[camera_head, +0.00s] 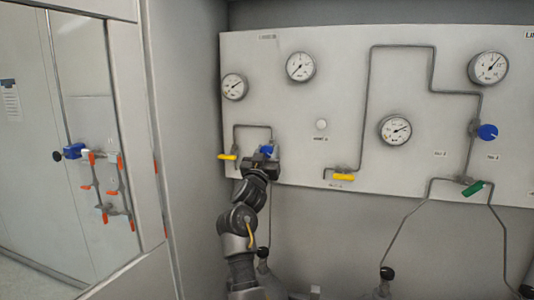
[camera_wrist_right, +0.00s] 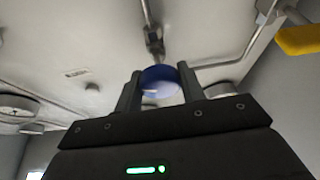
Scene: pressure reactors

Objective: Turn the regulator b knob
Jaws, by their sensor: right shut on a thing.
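A blue regulator knob (camera_head: 267,151) sits on the left part of the light panel (camera_head: 330,95), at the end of a short pipe. My right gripper (camera_head: 263,160) reaches up to it from below and mostly hides it. In the right wrist view my two fingers (camera_wrist_right: 159,72) stand on either side of the round blue knob (camera_wrist_right: 160,84), shut on it. A second blue knob (camera_head: 488,131) is on the right part of the panel, clear of the gripper. I cannot read which label marks either knob. My left gripper is not in view.
A yellow valve handle (camera_head: 227,157) is close left of my gripper. Another yellow handle (camera_head: 343,177) and a green handle (camera_head: 473,188) lie to the right. Several gauges and thin pipes cover the panel. A cabinet wall (camera_head: 185,140) stands at the left.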

